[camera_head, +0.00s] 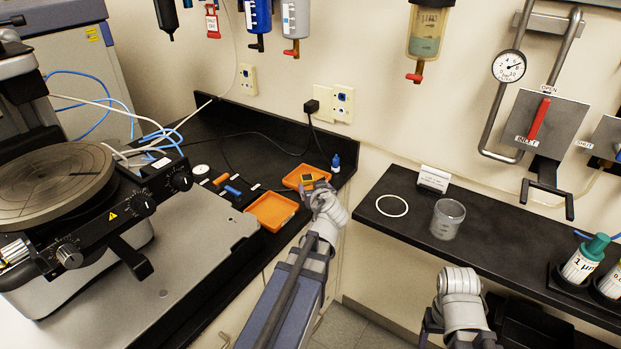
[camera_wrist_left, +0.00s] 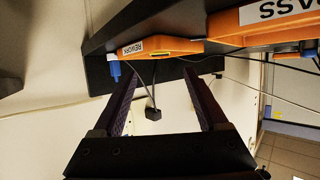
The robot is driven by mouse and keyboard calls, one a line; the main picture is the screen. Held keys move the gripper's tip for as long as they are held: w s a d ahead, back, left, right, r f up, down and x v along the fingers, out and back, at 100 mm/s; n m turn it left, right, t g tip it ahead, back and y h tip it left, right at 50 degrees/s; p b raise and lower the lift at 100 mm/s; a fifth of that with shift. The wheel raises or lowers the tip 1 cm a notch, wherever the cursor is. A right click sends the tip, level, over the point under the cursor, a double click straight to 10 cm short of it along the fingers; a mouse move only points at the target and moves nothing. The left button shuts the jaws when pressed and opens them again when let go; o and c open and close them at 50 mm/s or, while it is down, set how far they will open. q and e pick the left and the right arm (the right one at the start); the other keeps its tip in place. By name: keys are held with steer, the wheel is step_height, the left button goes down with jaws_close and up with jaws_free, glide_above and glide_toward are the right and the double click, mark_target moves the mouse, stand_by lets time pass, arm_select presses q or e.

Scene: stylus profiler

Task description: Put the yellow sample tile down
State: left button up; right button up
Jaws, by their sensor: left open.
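A small yellow-and-dark piece, which looks like the yellow sample tile (camera_head: 307,178), lies in the far orange tray (camera_head: 291,181). My left gripper (camera_head: 318,187) is just in front of that tray at its right side, partly hidden by its own wrist. In the left wrist view the left gripper (camera_wrist_left: 152,82) has its fingers wide apart with nothing between them. The far tray, labelled REWORK (camera_wrist_left: 185,45), shows beyond the fingertips. My right arm shows at the lower right of the head view, but its fingers are not visible.
A nearer orange tray (camera_head: 271,225) stands beside the profiler base (camera_head: 190,245). A small blue bottle (camera_head: 335,164) is close behind the left gripper.

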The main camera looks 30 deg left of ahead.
arm_select(q)
steer(key=shift+p+v, duration=0.4)
steer(key=shift+v, duration=1.3)
arm_select(e)
steer(key=shift+r, duration=0.65)
